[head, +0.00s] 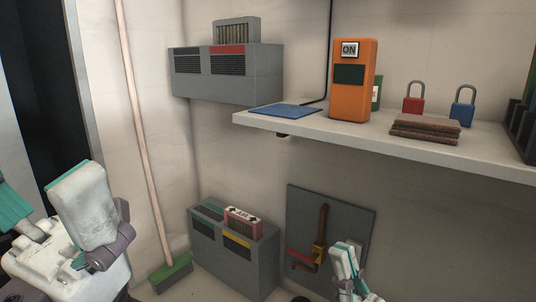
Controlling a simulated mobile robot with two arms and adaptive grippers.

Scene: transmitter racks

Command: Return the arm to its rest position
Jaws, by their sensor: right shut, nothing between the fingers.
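My right gripper (346,258) shows small at the bottom, right of centre, with white and teal parts. It is shut and empty. In the picture it overlaps the lower right of a dark grey wall panel (355,220); I cannot tell how far it is from the panel. A brown lever with a yellow block (318,254) is on that panel, left of the gripper. White and teal links of my own arm fill the lower left. My left gripper cannot be made out.
A pale shelf (480,155) holds an orange device (350,80), red (413,104) and blue (463,112) padlocks, folded brown cloth (425,128) and a blue mat (285,111). Grey boxes are on the wall (255,80) and below (245,265). A broom (170,272) leans left.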

